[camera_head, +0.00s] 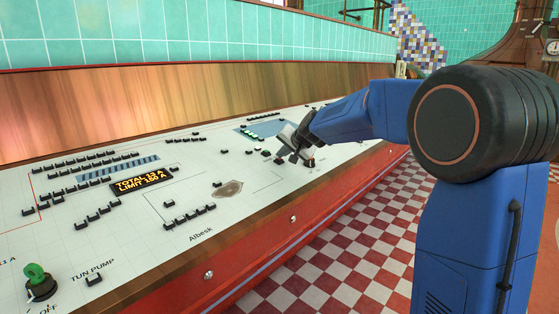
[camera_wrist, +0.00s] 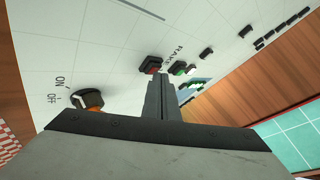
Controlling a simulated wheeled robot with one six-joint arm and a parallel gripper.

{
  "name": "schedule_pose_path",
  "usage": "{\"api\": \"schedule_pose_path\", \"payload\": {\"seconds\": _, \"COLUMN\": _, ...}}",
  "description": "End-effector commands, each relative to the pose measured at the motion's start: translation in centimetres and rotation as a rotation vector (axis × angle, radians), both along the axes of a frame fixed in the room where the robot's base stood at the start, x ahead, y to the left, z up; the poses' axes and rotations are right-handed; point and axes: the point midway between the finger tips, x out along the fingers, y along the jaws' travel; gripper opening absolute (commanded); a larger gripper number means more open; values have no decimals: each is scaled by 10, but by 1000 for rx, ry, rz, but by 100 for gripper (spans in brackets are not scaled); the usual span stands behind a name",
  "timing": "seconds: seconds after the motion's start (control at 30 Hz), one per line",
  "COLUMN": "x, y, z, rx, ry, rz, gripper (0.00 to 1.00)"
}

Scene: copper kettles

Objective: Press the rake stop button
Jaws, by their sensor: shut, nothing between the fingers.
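The control panel (camera_head: 235,170) slopes across the head view. My gripper (camera_head: 281,157) is over its far right part, fingers pointing down at the panel. In the wrist view the gripper's fingers (camera_wrist: 160,80) are together and empty. A red button (camera_wrist: 150,64) in a black housing lies right at the fingertips, slightly left of them. A green button (camera_wrist: 178,68) sits just to the right of the fingertips. Lettering reading like "RAKE" is beside these buttons. I cannot tell whether the fingertips touch the red button. The buttons are not clear in the head view.
An orange knob (camera_wrist: 88,98) marked ON and OFF is left of the fingers. The panel carries several black clips, an amber display (camera_head: 140,183) and a green key switch (camera_head: 38,282). A wooden backboard (camera_head: 150,100) rises behind the panel; the checkered floor is in front.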

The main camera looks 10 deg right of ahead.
Motion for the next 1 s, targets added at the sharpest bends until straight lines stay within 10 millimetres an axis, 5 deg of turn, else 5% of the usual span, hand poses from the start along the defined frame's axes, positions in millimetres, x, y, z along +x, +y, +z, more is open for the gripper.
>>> {"api": "schedule_pose_path", "payload": {"seconds": 1.0, "x": -2, "y": -1, "z": 12, "rx": 1, "ry": 0, "rz": -1, "gripper": 0}}
